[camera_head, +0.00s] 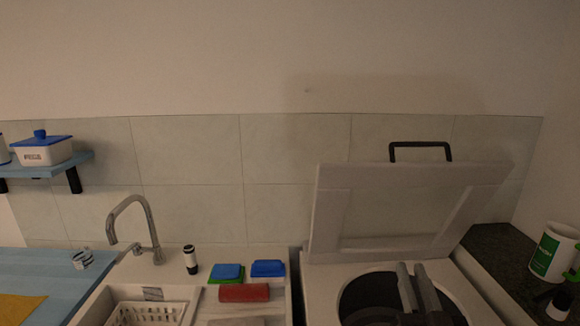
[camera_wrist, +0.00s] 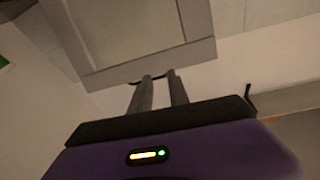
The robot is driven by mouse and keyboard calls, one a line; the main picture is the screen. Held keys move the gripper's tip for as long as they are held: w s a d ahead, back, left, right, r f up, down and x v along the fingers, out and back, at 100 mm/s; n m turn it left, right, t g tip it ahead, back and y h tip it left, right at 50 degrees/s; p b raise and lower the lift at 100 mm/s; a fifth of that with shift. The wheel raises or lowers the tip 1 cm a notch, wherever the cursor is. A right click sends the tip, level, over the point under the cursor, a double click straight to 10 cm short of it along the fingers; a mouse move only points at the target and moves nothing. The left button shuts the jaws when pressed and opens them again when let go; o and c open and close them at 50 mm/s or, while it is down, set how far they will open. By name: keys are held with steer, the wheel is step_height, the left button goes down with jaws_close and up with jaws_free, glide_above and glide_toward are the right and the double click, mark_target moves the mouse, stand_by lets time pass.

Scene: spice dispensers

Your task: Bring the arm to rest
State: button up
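My gripper (camera_head: 411,268) shows at the lower right of the head view, in front of a round dark opening in a white unit. Its two grey fingers point up in the picture, with a narrow gap between them. In the wrist view my gripper (camera_wrist: 160,77) shows the same gap with nothing held in it. The raised pale lid (camera_head: 400,205) stands behind the fingers in the head view. In the wrist view the lid (camera_wrist: 130,30) is beyond the fingertips; I cannot tell the distance to it.
The white unit (camera_head: 470,300) holds the dark opening (camera_head: 362,300). To its left are a sink tap (camera_head: 149,220), a black-and-white bottle (camera_head: 190,260), sponges (camera_head: 228,272) and a white basket (camera_head: 143,315). A green-and-white container (camera_head: 551,252) stands at the right. The wall above is bare.

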steer(key=s+f+g, duration=0.2)
steer(key=s+f, duration=0.3)
steer(key=s, duration=0.9)
steer(key=s+a+f+n+g+y+b, duration=0.1)
steer(key=s+f, duration=0.5)
steer(key=s, duration=0.7)
steer(key=s+a+f+n+g, duration=0.1)
steer(key=s+f+g, duration=0.2)
steer(key=s, duration=1.1)
step_height(320, 180, down, 2)
steer(key=shift+s+a+f+b, duration=0.2)
steer(key=shift+s+f+b, duration=0.05)
steer(key=shift+s+b, duration=0.05)
